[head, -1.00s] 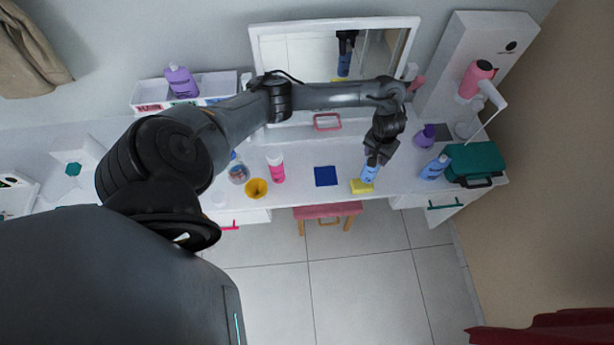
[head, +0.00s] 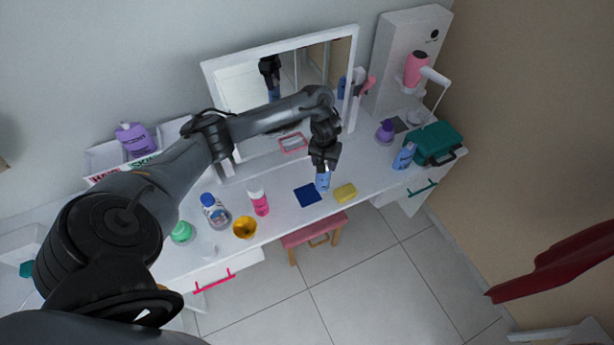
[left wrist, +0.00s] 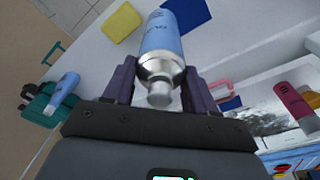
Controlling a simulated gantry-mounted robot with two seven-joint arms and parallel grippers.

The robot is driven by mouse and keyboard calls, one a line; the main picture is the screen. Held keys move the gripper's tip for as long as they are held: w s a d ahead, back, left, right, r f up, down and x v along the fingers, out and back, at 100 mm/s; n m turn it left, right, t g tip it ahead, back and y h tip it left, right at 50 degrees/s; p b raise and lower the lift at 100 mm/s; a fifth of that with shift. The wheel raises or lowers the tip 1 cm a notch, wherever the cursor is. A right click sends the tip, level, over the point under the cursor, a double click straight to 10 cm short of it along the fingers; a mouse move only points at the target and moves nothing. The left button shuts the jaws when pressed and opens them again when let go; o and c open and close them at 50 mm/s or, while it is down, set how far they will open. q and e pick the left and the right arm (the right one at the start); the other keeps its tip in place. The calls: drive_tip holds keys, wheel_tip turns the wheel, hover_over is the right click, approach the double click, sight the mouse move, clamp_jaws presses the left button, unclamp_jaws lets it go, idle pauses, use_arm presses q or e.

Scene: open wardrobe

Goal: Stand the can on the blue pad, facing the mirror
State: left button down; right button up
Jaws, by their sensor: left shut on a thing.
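The light blue can (head: 322,182) is held by my left gripper (head: 324,166). In the left wrist view the can (left wrist: 162,45) sits between the two dark fingers, its silver top towards the camera. In the head view it hangs between the blue pad (head: 307,195) and the yellow sponge (head: 345,193), close to the pad's right edge. The pad also shows behind the can in the left wrist view (left wrist: 190,12). I cannot tell whether the can's base touches the table. The mirror (head: 283,75) stands at the back of the table. My right gripper is out of view.
A pink bottle (head: 258,202), an orange cup (head: 245,229) and a blue-capped bottle (head: 215,212) stand left of the pad. A second blue bottle (head: 404,156) and a teal case (head: 436,142) are at the right. A pink stool (head: 314,231) is below the front edge.

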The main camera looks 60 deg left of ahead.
use_arm(q)
drive_tip(key=s+a+f, duration=0.3)
drive_tip(key=s+f, duration=0.1)
drive_tip(key=f, duration=0.3)
drive_tip(key=shift+s+a, duration=0.15)
drive_tip(key=shift+a, duration=0.1)
drive_tip(key=shift+f, duration=0.15)
drive_tip(key=shift+c, duration=1.7)
unclamp_jaws()
